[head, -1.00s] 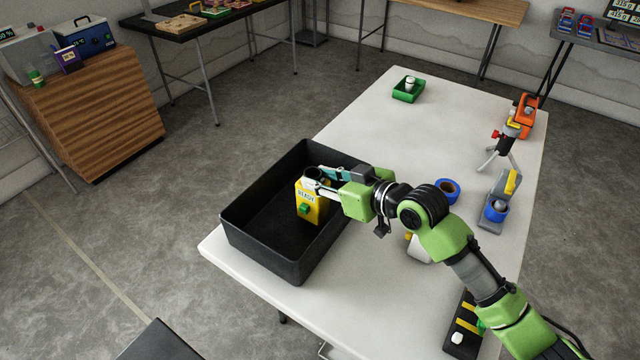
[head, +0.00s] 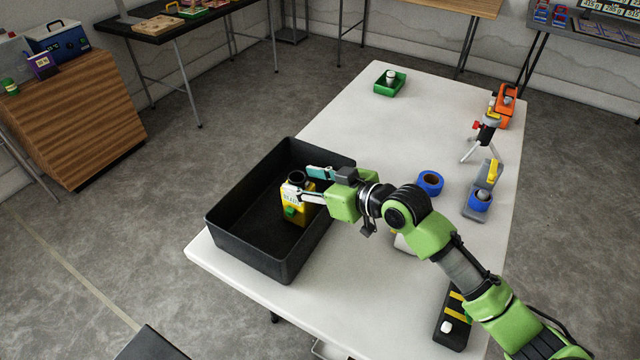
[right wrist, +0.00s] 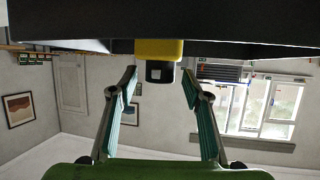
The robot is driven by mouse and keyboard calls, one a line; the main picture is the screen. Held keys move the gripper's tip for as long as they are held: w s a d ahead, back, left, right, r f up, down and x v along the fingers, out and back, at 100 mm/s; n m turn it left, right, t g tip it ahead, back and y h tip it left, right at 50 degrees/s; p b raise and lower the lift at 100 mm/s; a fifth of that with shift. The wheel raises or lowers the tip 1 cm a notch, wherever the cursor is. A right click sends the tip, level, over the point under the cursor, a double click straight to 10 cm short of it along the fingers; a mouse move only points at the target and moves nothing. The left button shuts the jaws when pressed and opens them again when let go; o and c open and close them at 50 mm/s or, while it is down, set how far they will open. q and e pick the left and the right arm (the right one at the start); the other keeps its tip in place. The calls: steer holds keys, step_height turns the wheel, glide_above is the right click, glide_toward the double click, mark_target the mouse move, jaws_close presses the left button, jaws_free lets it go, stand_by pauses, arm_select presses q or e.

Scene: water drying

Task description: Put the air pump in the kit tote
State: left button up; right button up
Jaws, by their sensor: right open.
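The air pump, a yellow box with a black round top and a green knob (head: 299,206), stands inside the black kit tote (head: 240,246), near its right wall. My right gripper (head: 305,182) reaches over that wall, with its teal-padded fingers spread around the pump's black top. In the right wrist view, the pump (right wrist: 158,50) shows its black end between the two fingertips (right wrist: 160,76), with a gap on each side. The tote (right wrist: 70,22) shows as a dark band there. My left gripper is not in view.
On the white table (head: 345,130) are a green tray with a white item (head: 389,84), blue tape (head: 430,183), a tape dispenser (head: 484,190), a small tripod (head: 483,135), an orange case (head: 505,104) and a black-yellow strip (head: 452,322). The table's far middle is clear.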

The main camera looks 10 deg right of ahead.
steer(key=v, duration=1.1)
steer(key=shift+s+d+b, duration=0.25)
steer(key=shift+b, duration=0.15)
